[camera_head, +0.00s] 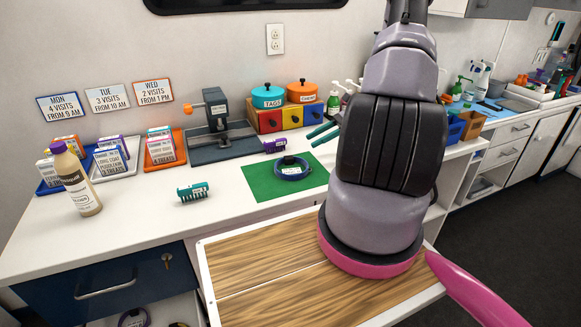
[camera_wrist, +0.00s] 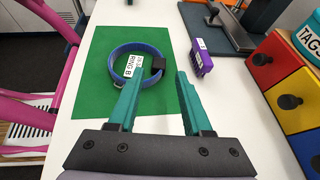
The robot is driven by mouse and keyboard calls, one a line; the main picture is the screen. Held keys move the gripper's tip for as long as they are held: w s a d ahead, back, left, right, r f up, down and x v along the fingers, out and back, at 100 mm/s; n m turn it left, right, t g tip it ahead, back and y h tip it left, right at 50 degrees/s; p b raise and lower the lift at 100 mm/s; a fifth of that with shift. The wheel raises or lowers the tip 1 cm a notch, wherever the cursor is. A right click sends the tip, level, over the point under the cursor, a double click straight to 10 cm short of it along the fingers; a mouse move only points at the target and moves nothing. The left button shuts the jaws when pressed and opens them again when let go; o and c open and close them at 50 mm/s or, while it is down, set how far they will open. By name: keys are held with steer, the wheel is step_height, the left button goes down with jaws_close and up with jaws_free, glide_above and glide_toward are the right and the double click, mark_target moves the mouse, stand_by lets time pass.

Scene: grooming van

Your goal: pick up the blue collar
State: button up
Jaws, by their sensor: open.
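The blue collar (camera_head: 291,176) lies as a closed ring on the green mat (camera_head: 258,185) on the white counter. In the wrist view the collar (camera_wrist: 140,46) shows a white tag reading "RING B" and a black buckle on its right side. My gripper (camera_wrist: 158,72) is open and empty, its teal fingers pointing toward the collar's buckle side. The left finger overlaps the collar's near edge in that view; I cannot tell whether they touch. In the head view my gripper (camera_head: 324,134) is above the counter, up and right of the collar.
A purple clipper-like item (camera_head: 275,145) lies just behind the mat, and a teal comb-like one (camera_head: 193,192) to its left. A dark stand (camera_head: 220,135) and coloured drawers (camera_head: 268,121) with pots stand behind. A bottle (camera_head: 76,182) and card trays are at left. A wooden-topped surface (camera_head: 265,275) is in front.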

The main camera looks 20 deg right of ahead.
mark_target(289, 157)
steer(key=shift+s+d+f+m, duration=0.1)
steer(key=shift+d+f+m, duration=0.15)
steer(key=shift+f, duration=0.45)
steer(key=shift+a+f+t, duration=0.15)
steer(key=shift+f+t, duration=0.15)
steer(key=x, duration=1)
steer(key=shift+a, duration=0.25)
jaws_close()
